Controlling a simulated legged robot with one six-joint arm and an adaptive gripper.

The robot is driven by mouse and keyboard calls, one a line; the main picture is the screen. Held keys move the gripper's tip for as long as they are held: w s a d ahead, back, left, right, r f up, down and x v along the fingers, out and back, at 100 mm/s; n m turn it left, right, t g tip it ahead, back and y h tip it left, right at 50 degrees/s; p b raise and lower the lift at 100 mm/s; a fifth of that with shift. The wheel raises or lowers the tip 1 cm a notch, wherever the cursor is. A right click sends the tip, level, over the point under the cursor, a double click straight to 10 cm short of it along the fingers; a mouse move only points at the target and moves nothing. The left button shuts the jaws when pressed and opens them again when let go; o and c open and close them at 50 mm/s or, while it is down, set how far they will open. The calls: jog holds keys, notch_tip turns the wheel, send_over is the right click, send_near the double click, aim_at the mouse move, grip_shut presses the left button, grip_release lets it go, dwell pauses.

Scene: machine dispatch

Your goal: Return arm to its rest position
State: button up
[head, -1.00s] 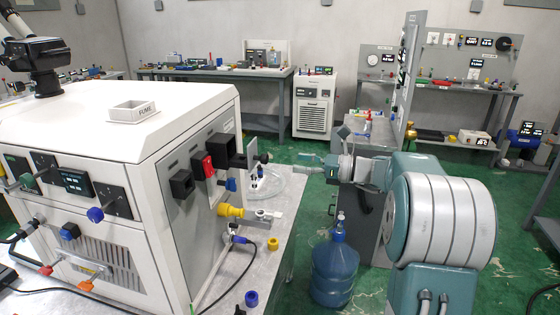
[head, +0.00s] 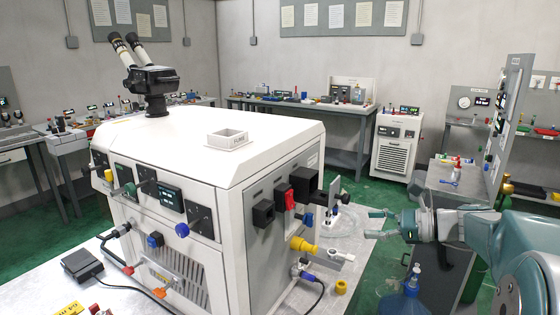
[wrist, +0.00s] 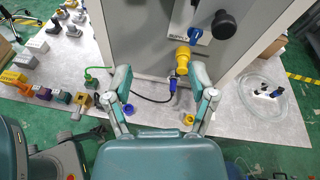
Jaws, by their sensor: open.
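My gripper (head: 375,223) is open and empty in the head view, in the air just right of the white machine (head: 275,141), its fingers pointing left. In the wrist view my gripper (wrist: 160,82) shows two spread teal fingers with nothing between them. Beyond the right fingertip is the machine's yellow fitting (wrist: 182,60); the fitting also shows in the head view (head: 302,245). I see no contact between them. My arm enters from the right edge of the head view.
A blue water bottle (head: 405,302) stands below my arm. A round glass dish (wrist: 268,100) lies on the table right of the machine. Loose coloured parts, such as a yellow ring (head: 341,287), lie on the table. A grey panel (head: 508,125) stands behind my arm.

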jog(key=s+a+f+n+g+h, duration=0.2)
jog(key=s+a+n+h, duration=0.1)
jog(key=s+a+n, duration=0.3)
jog(key=s+a+f+n+g+h, duration=0.2)
jog(key=s+a+n+h, duration=0.15)
jog(key=s, duration=0.45)
jog(key=s+d+f+n+t+h, duration=0.1)
jog(key=s+f+n+t+h, duration=0.1)
jog(key=s+f+n+h, duration=0.2)
jog(key=s+n+h, duration=0.3)
jog(key=s+n, duration=0.5)
jog(key=shift+s+d, duration=0.2)
jog(key=shift+d, duration=0.2)
